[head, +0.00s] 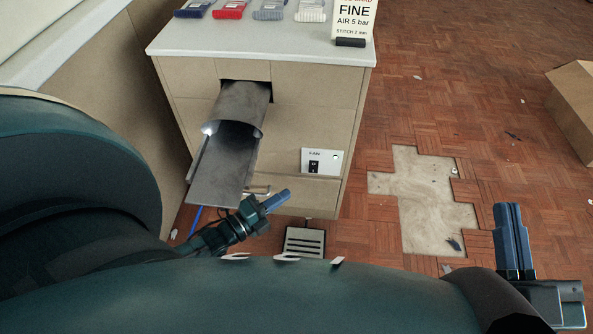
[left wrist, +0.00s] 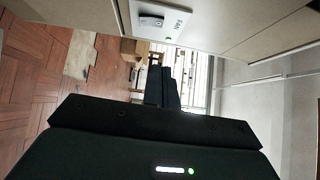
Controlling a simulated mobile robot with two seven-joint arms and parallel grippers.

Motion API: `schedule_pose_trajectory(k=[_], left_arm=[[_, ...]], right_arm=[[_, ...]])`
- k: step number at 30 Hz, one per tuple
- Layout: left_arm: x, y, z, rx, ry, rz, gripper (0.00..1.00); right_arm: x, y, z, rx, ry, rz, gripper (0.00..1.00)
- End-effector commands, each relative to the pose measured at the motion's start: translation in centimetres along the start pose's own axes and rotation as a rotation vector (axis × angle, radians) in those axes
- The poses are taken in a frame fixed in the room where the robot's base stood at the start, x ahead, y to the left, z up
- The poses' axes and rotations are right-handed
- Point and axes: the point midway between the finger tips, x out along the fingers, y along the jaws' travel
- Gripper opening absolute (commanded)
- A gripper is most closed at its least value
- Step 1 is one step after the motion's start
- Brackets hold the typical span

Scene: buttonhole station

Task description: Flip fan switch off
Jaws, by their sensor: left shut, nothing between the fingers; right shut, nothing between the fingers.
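The fan switch (head: 314,167) is a small black rocker on a white plate labelled FAN (head: 331,157), low on the front of the beige cabinet. The plate also shows at the top of the left wrist view (left wrist: 169,22), with the switch (left wrist: 151,21) on it. A small green light is on the plate. My left gripper (head: 288,194) is shut and empty, below and a little left of the plate, apart from it. My right gripper (head: 507,207) is shut and empty at the lower right, far from the switch.
A grey metal chute (head: 225,165) sticks out of the cabinet (head: 190,85) left of the switch. A drawer handle (head: 257,190) is near my left gripper. A black-and-white pedal (head: 305,242) lies on the floor below. A cardboard box (head: 575,100) stands at right.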

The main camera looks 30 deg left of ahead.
Motion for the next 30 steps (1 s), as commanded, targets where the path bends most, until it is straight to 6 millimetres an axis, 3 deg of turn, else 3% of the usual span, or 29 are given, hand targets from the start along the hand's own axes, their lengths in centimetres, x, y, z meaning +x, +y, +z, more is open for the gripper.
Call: schedule_pose_trajectory(k=[7,25,30], left_arm=[[-2.2,-0.3,0.0,0.000,-0.001,0.000,0.00],[-2.4,-0.3,0.0,0.000,0.000,0.000,0.00],[-2.3,-3.1,0.1,0.000,0.000,-0.001,0.00]], right_arm=[[-0.5,-0.4,0.7,0.038,-0.060,0.006,0.00],[-0.6,-0.4,0.7,0.040,-0.062,0.006,0.00],[-0.3,0.1,0.0,0.026,-0.122,0.021,0.00]])
